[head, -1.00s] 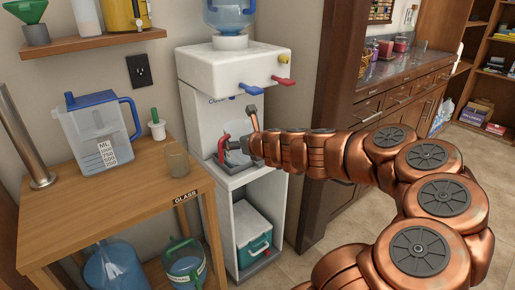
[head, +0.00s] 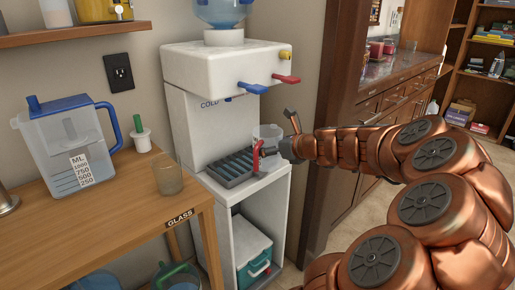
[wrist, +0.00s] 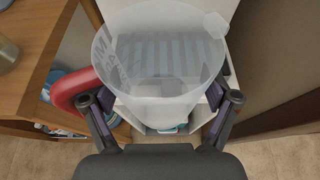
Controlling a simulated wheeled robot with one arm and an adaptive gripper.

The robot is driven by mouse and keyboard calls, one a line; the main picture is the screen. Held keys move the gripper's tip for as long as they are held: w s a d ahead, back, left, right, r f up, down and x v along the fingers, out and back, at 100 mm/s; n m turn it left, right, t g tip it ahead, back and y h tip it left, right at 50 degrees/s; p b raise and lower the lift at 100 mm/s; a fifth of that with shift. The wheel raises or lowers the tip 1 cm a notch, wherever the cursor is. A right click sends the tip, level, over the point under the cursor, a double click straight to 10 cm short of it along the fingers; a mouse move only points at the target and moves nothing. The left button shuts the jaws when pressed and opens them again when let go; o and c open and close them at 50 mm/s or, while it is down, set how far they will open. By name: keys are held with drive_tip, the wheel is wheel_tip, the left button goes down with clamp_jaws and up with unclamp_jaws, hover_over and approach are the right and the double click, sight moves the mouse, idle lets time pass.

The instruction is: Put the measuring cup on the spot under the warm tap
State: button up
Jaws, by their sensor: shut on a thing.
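The measuring cup (head: 268,133) is a translucent cup with a red handle. My gripper (head: 268,150) is shut on it at the right end of the dispenser's ledge. In the wrist view the cup (wrist: 160,75) sits between my fingers, with the red handle at the left. I cannot tell whether its base touches the ledge. The dispenser (head: 205,60) has a blue tap (head: 254,88), a red tap (head: 284,79) and a small yellow knob (head: 285,56). The cup is below the red tap's side. "COLD" is printed under the left part.
A grey slatted drip tray (head: 238,168) lies left of the cup. A wooden table (head: 110,215) holds a blue-lidded pitcher (head: 75,150), a glass (head: 168,178) and a green-handled brush (head: 140,135). A dark door frame (head: 335,110) stands close on the right.

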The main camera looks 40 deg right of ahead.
drive_tip(key=w+d, duration=0.3)
drive_tip(key=w, duration=0.1)
drive_tip(key=w+d+f+b, duration=0.1)
drive_tip(key=w+d, duration=0.1)
drive_tip(key=w, duration=0.2)
drive_tip(key=w+d+b, duration=0.1)
drive_tip(key=w+d, duration=0.2)
drive_tip(key=w, duration=0.1)
drive_tip(key=shift+d+f, duration=0.25)
drive_tip(key=shift+d, duration=0.1)
drive_tip(key=shift+a+f+b, duration=0.1)
drive_tip(key=shift+f+b, duration=0.85)
drive_tip(key=shift+f, duration=0.85)
drive_tip(key=shift+r, duration=0.1)
drive_tip(key=o, duration=1)
